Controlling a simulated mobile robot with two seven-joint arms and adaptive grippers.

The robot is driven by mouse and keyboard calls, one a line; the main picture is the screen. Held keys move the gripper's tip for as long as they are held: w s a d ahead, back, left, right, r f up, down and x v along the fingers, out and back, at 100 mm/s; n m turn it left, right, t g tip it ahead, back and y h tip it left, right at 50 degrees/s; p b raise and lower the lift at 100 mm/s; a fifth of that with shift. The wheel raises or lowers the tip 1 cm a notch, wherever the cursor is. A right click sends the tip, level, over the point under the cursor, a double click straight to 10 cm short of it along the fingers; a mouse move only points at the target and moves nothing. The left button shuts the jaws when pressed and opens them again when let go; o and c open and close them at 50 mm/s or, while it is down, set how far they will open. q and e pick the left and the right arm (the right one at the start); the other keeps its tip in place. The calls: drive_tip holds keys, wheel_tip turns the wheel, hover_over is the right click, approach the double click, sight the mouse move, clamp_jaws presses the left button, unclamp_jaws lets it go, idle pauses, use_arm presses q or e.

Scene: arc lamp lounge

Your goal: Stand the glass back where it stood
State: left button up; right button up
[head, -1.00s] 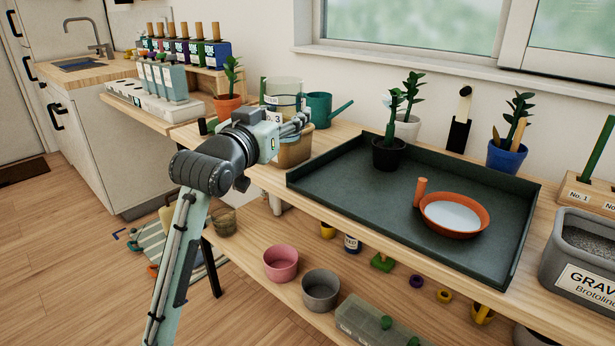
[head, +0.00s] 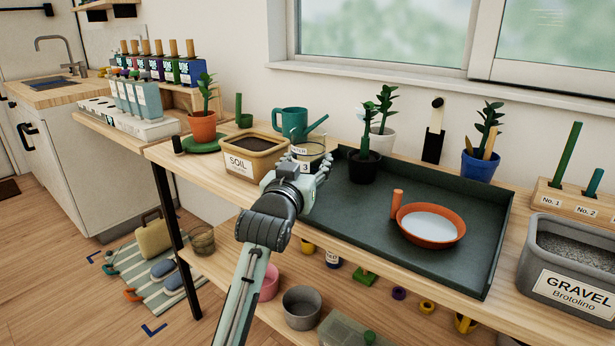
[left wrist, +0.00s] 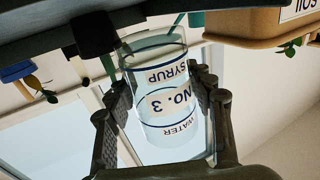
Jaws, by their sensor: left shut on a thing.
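My left gripper (head: 309,170) is shut on a clear glass (head: 312,150), beside the left end of the dark tray. In the left wrist view the glass (left wrist: 160,75) sits between the two dark fingers (left wrist: 160,118). It appears upside down there, its print reading SYRUP, NO. 3 and WATER. In the head view the gripper hides its lower part, so I cannot tell whether its base touches the bench. My right gripper is in neither view.
The soil bin (head: 254,158) stands close left of the glass, and a teal watering can (head: 294,123) behind it. The dark tray (head: 440,268) holds a black-potted plant (head: 364,166) and an orange dish (head: 431,225). A gravel bin (head: 572,268) stands at right.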

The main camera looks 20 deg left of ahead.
use_arm(q)
wheel_tip(320, 180, down, 3)
drive_tip(key=shift+r, duration=0.1)
drive_tip(key=shift+f, duration=0.25)
drive_tip(key=o, duration=1.4)
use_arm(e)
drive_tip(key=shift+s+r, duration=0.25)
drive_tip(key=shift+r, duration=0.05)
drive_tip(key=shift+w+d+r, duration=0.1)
